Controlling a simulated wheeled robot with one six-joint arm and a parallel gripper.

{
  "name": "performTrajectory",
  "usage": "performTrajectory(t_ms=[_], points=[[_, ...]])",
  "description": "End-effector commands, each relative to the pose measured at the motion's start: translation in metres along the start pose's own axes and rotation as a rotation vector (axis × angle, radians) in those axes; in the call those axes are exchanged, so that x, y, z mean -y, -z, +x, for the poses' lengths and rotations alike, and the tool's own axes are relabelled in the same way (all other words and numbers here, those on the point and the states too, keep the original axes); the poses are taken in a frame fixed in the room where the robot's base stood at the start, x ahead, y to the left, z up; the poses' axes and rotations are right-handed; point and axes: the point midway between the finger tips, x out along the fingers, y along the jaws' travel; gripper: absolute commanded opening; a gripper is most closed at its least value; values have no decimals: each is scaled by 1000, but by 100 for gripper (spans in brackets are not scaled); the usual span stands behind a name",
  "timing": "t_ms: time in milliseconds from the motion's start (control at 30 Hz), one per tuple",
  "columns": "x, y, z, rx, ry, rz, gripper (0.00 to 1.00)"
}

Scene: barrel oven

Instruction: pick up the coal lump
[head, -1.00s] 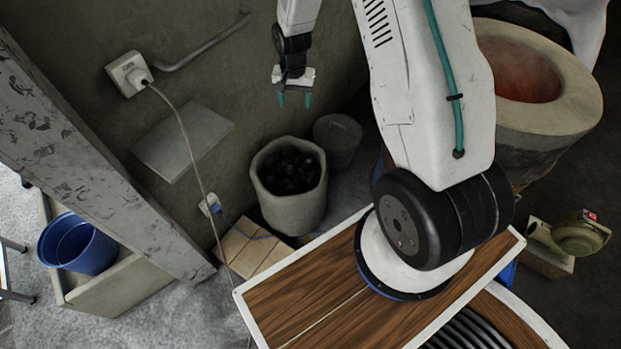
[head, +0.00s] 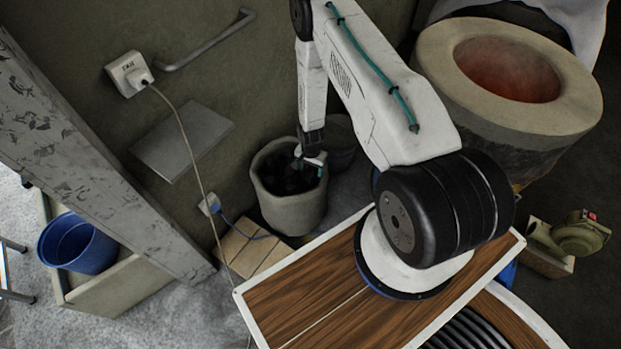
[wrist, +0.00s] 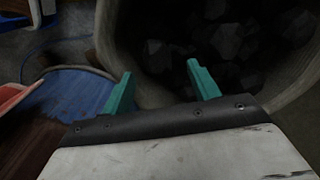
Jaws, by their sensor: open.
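Dark coal lumps (head: 282,176) lie inside a round grey-beige bin (head: 292,212) that stands on the floor by the wall. In the wrist view several coal lumps (wrist: 228,40) show in the shadowed bin, beyond my fingertips. My gripper (head: 309,168) is over the right part of the bin's mouth. In the wrist view its two teal fingers (wrist: 160,82) are spread apart with nothing between them. The left finger overlaps the bin's rim (wrist: 112,45) in that picture. Which lump the task means cannot be told.
A second, darker bucket (head: 341,140) stands right behind the bin. A glowing round oven (head: 510,75) is at the upper right. Wooden blocks (head: 250,252), a cable (head: 190,150) and a wall shelf (head: 182,140) are to the left.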

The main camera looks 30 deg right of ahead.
Motion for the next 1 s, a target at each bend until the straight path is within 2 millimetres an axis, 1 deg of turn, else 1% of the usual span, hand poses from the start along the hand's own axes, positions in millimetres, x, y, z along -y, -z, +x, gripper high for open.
performTrajectory(t_ms=[33,100,233,333,533,567,600,667,700,733,1000], points=[[-2,0,9,1,-1,1,61],[-3,1,20,1,-1,1,61],[-3,1,36,1,0,0,61],[-3,2,42,1,1,0,61],[-2,2,42,0,1,0,61],[-2,2,42,0,1,0,58],[-2,2,42,1,1,0,47],[-3,2,42,1,1,0,30],[-3,2,42,1,1,0,19],[-3,2,42,1,1,0,12],[-3,2,41,1,1,0,12]])
